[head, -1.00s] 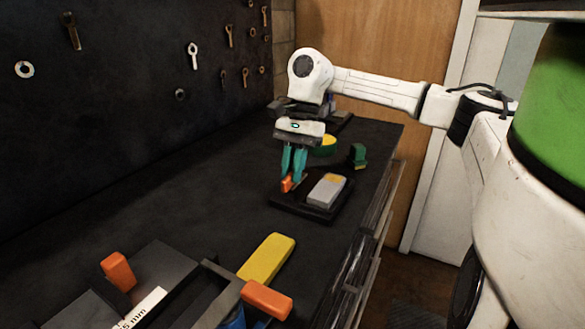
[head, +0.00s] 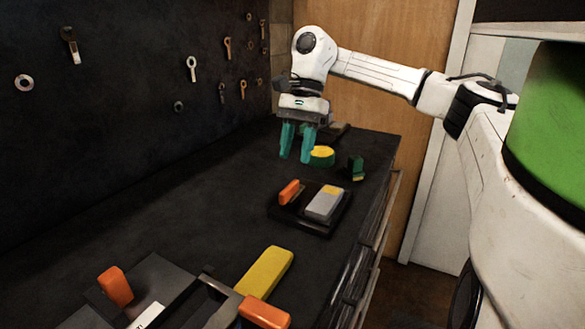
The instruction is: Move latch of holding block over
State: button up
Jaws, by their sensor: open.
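A small black base (head: 318,229) lies on the bench in the head view. An orange latch-like piece (head: 290,192) stands at its left side, leaning a little. A grey block with a yellow patch (head: 324,204) sits on the base to the right of it. I take this as the holding block, but cannot be sure. My gripper (head: 295,158) points down with its teal fingers apart and empty. It hangs above and behind the orange piece, clear of it.
A yellow-topped green round thing (head: 321,155) and a dark green piece (head: 356,168) stand behind the base. In front are a yellow bar (head: 266,272) and a fixture with orange handles (head: 115,286). Tools hang on the dark wall. The bench at left is clear.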

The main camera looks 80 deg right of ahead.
jog(key=v, duration=0.3)
jog(key=shift+d+r, duration=0.15)
jog(key=shift+r, duration=0.1)
dwell(0.5)
